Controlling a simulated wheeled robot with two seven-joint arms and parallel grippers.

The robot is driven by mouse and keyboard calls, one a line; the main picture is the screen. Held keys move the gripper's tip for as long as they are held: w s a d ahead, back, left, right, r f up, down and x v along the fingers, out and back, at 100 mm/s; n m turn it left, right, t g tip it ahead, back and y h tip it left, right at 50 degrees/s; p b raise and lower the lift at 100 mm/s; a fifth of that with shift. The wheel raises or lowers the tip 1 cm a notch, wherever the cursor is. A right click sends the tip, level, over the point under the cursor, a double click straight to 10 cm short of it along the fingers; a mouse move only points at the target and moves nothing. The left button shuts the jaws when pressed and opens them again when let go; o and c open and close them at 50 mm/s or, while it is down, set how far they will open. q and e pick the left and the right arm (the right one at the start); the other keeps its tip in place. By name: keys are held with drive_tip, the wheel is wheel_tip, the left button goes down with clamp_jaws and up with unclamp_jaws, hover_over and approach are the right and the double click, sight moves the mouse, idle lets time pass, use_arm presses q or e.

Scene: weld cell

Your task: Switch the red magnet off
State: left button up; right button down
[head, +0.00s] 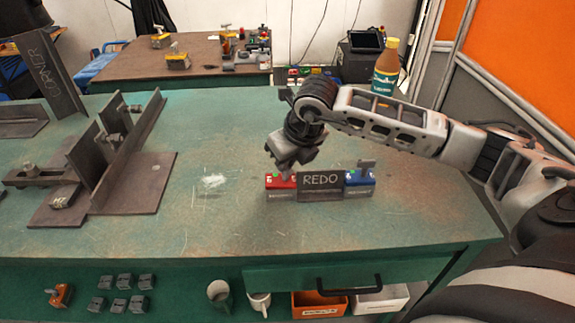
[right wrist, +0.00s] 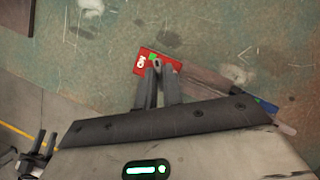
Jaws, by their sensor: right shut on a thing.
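The red magnet (head: 281,187) stands on the green bench, at the left end of a dark plate marked REDO (head: 320,188). My right gripper (head: 283,170) reaches down over it from above. In the right wrist view, the fingers (right wrist: 158,72) are close together at the top of the red magnet (right wrist: 174,63), shut on its switch handle. The handle is mostly hidden between the fingers, so its setting cannot be told. A small green mark shows on the magnet's top beside the fingers. My left gripper is not in view.
A blue magnet (head: 359,188) with an upright handle stands at the plate's right end. A brown bottle (head: 386,68) is behind my right forearm. Steel angle pieces (head: 125,150) and a clamp (head: 40,176) occupy the bench's left. The bench front near the middle is clear.

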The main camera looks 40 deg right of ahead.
drive_tip(key=m+h+b, duration=0.1)
drive_tip(key=m+b, duration=0.1)
drive_tip(key=m, duration=0.1)
drive_tip(key=shift+a+m+h, duration=0.1)
drive_tip(key=shift+m+h, duration=0.2)
drive_tip(key=shift+r+m+g+h+b, duration=0.1)
drive_tip(key=shift+m+g+h+b, duration=0.35)
drive_tip(key=shift+m, duration=1.25)
drive_tip(key=shift+w, duration=0.1)
drive_tip(key=c, duration=1.5)
unclamp_jaws()
